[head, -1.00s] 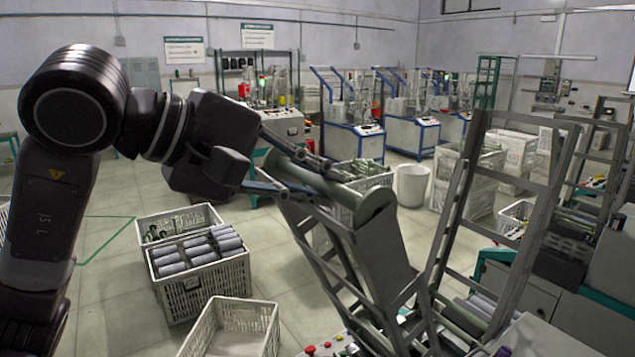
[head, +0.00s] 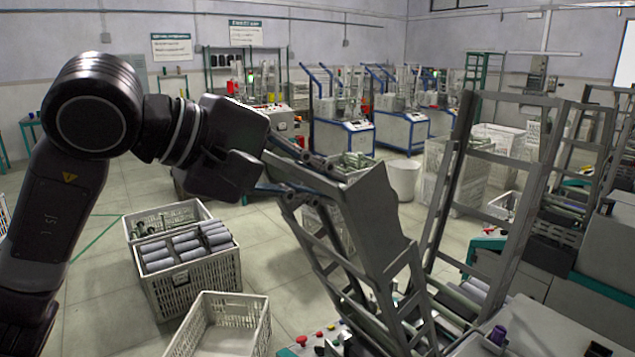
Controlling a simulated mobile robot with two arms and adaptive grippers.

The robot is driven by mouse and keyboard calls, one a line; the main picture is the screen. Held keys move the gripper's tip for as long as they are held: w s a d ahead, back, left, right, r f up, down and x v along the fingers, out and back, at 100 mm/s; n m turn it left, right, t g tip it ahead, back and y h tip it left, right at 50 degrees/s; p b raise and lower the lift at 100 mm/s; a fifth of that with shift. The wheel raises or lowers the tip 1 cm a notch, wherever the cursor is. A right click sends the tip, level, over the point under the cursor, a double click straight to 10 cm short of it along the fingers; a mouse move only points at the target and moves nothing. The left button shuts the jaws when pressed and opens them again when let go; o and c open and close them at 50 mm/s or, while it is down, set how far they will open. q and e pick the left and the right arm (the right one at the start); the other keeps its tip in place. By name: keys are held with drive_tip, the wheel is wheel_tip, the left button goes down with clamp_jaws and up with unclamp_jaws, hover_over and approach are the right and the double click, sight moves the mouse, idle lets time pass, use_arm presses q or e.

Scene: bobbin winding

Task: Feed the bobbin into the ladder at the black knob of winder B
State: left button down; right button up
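The ladder (head: 378,225) is a grey metal frame with a broad plate, its top in front of my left gripper. My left gripper (head: 325,176) is at the ladder's top edge, its two thin fingers apart with nothing seen between them. No bobbin shows on the top of the ladder; the ladder's plate may hide one. My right gripper is not in view.
A second tall ladder frame (head: 535,190) stands to the right. A white crate with grey bobbins (head: 190,285) and an empty white crate (head: 215,335) stand on the floor at left. Red buttons (head: 301,340) sit at the bottom. Other winders (head: 343,137) stand behind.

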use_arm(q)
drive_tip(key=shift+f, duration=0.15)
drive_tip(key=shift+w+d+f+b, duration=0.15)
drive_tip(key=shift+f+b, duration=0.3)
drive_tip(key=shift+b, duration=0.05)
drive_tip(key=shift+w+d+f+b, duration=0.2)
drive_tip(key=shift+d+f+b, duration=0.1)
drive_tip(key=shift+f+b, duration=0.35)
drive_tip(key=shift+w+d+f+b, duration=0.25)
drive_tip(key=shift+f+b, duration=0.3)
drive_tip(key=shift+f, duration=0.25)
drive_tip(key=shift+w+d+f+b, duration=0.15)
drive_tip(key=shift+d+f+b, duration=0.15)
drive_tip(key=shift+f+b, duration=0.35)
drive_tip(key=shift+f, duration=0.15)
drive_tip(key=shift+w+d+f+b, duration=0.15)
drive_tip(key=shift+d+f+b, duration=0.1)
drive_tip(key=shift+f+b, duration=0.35)
drive_tip(key=shift+w+d+f+b, duration=0.2)
drive_tip(key=shift+f+b, duration=0.25)
drive_tip(key=shift+f, duration=0.2)
drive_tip(key=shift+w+d+f+b, duration=0.15)
drive_tip(key=shift+d+f+b, duration=0.1)
drive_tip(key=shift+f+b, duration=0.35)
drive_tip(key=c, duration=1.5)
unclamp_jaws()
drive_tip(key=shift+a, duration=0.1)
